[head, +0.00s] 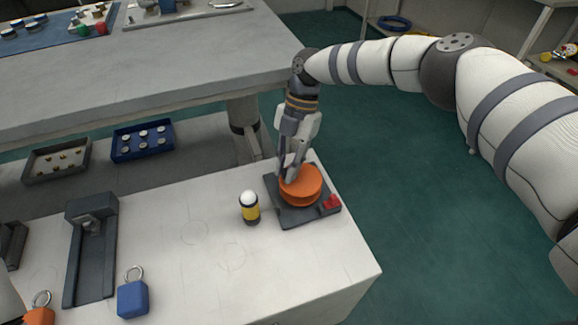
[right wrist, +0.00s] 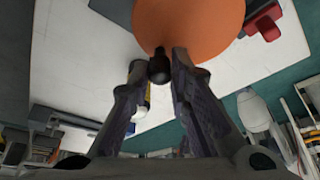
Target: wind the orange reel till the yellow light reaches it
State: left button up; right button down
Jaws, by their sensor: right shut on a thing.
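The orange reel (head: 301,187) sits on a dark grey base (head: 290,217) near the right end of the white bench. The yellow light (head: 249,208), a small yellow and black cylinder with a white top, stands upright on the bench left of the base, apart from the reel. My right gripper (head: 289,179) reaches down at the reel's left rim. In the right wrist view the fingers (right wrist: 160,67) are shut on the reel's dark knob (right wrist: 158,70), beside the orange disc (right wrist: 188,20). There the light (right wrist: 139,104) is partly hidden behind a finger. My left gripper is not in view.
A red block (head: 329,204) sits on the base's right corner. A blue padlock-like block (head: 133,298), an orange one (head: 40,313) and a dark grey stand (head: 90,260) are at the left. The bench between stand and light is clear.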

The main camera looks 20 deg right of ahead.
jog(key=shift+w+m+t, duration=0.2)
jog(key=shift+m+t, duration=0.1)
jog(key=shift+m, duration=0.6)
jog(key=shift+d, duration=0.1)
jog(key=c, duration=1.5)
grip_release()
jog(key=v, duration=1.2)
jog(key=shift+d+f, duration=0.1)
jog(key=shift+d, duration=0.1)
